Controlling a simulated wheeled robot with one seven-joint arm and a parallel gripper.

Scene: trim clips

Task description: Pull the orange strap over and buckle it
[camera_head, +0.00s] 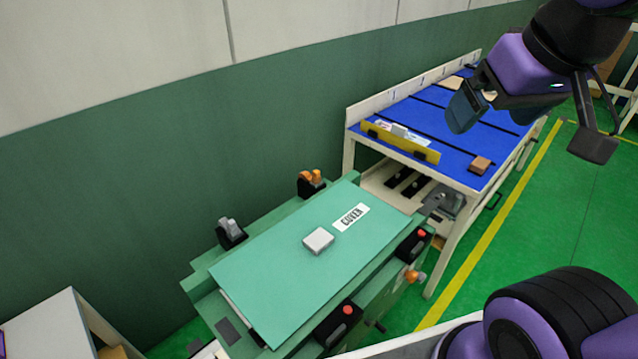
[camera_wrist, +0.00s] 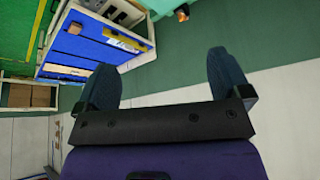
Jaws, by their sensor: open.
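A green bench carries a flat green cover (camera_head: 290,260) marked "COVER". The orange strap (camera_head: 313,176) shows as a small bundle in a black holder on the bench's far side, at the upper corner. Black buckles with red buttons sit along the near side, one at the right (camera_head: 412,245) and one lower down (camera_head: 338,323). My gripper (camera_head: 530,128) is open and empty, high at the upper right, well away from the strap. Its two fingers also show apart in the wrist view (camera_wrist: 165,75). A small orange spot at that view's top edge is too small to identify.
A grey strap bundle (camera_head: 230,231) sits in another holder at the far left. A pale block (camera_head: 318,240) stands on the cover. A blue-topped table (camera_head: 450,125) behind carries a yellow rail (camera_head: 400,142) and a brown block (camera_head: 481,165). Green floor is free at right.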

